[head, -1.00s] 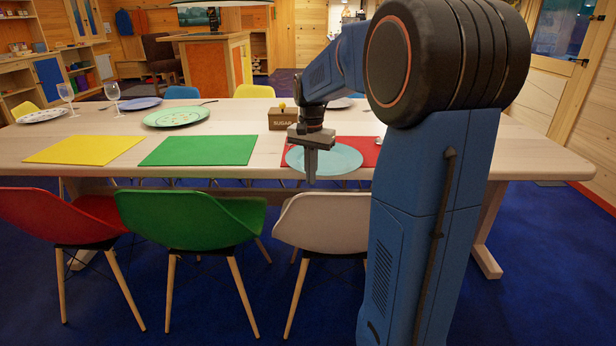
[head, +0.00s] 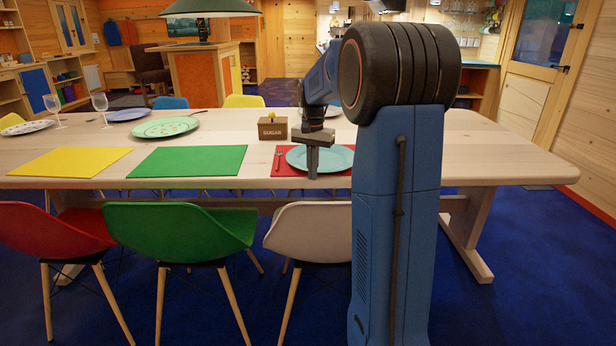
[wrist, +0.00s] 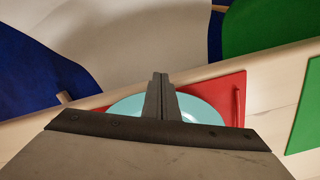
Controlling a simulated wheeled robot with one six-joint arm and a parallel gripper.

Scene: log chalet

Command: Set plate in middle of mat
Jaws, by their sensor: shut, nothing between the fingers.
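A light turquoise plate (head: 338,160) lies on the red mat (head: 276,170) at the table's near edge. It leaves a red strip with a fork (head: 278,158) on its left in the head view. The mat's right end is hidden behind my arm, so I cannot tell whether the plate is exactly centred. My gripper (head: 313,175) points down over the plate, shut and empty. In the wrist view, the shut fingers (wrist: 160,80) cover the middle of the plate (wrist: 203,109), and red mat (wrist: 232,88) shows beside it. I cannot tell whether the fingertips touch the plate.
A green mat (head: 190,160) and a yellow mat (head: 70,162) lie bare to the left. A sugar box (head: 272,128) stands behind the red mat. A patterned plate (head: 165,127) and two glasses (head: 100,106) are farther left. A white chair (head: 310,228) stands in front.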

